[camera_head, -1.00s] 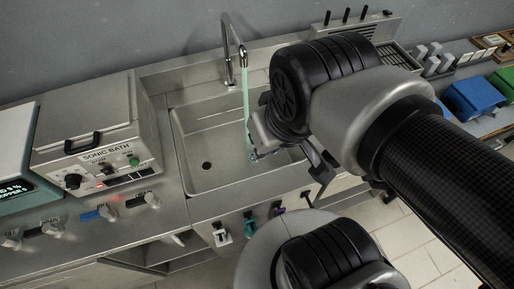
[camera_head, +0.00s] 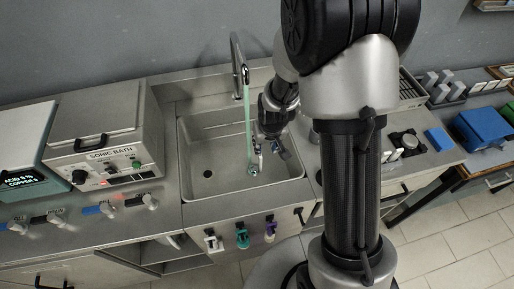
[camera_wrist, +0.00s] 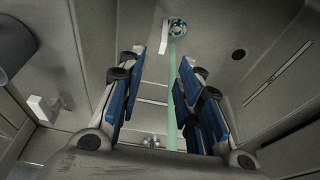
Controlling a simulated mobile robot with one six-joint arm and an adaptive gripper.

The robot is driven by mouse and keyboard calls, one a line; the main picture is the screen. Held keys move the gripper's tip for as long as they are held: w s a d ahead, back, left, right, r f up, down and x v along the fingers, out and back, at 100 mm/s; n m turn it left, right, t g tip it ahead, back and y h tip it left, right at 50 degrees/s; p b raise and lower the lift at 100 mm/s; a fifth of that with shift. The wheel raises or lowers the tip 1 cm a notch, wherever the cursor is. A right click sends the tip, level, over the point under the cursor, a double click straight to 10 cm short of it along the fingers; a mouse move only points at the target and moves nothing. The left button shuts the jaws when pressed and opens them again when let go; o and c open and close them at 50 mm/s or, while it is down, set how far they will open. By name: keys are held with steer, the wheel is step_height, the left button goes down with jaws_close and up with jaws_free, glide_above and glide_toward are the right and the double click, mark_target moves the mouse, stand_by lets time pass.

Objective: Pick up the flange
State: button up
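A small round metallic piece, seemingly the flange (camera_head: 253,170), lies on the sink floor where the green-tinted stream of water (camera_head: 247,125) lands. In the wrist view the flange (camera_wrist: 177,29) is near the top, beyond my fingertips, partly covered by the water. My gripper (camera_head: 274,149) is inside the sink (camera_head: 190,150), above and to the right of the flange. In the wrist view my gripper (camera_wrist: 162,62) has its two blue-padded fingers wide apart with nothing held. The stream crosses the view between the fingers.
A tall faucet (camera_head: 237,60) stands at the sink's back edge, close to my arm. The sink walls surround my gripper. The drain hole (camera_head: 208,173) is left of the flange. The sonic bath (camera_head: 110,140) stands left of the sink. Coloured valve handles (camera_head: 242,236) line the front.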

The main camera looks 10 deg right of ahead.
steer(key=b+x, duration=0.4)
steer(key=x, duration=0.7)
steer(key=shift+f, duration=0.15)
steer(key=x, duration=0.2)
steer(key=b+x, duration=0.1)
steer(key=x, duration=0.3)
steer(key=shift+w+a+f+b, duration=0.15)
steer(key=shift+w+a+b, duration=0.15)
steer(key=shift+b, duration=0.05)
steer(key=shift+c, duration=0.3)
jaws_close()
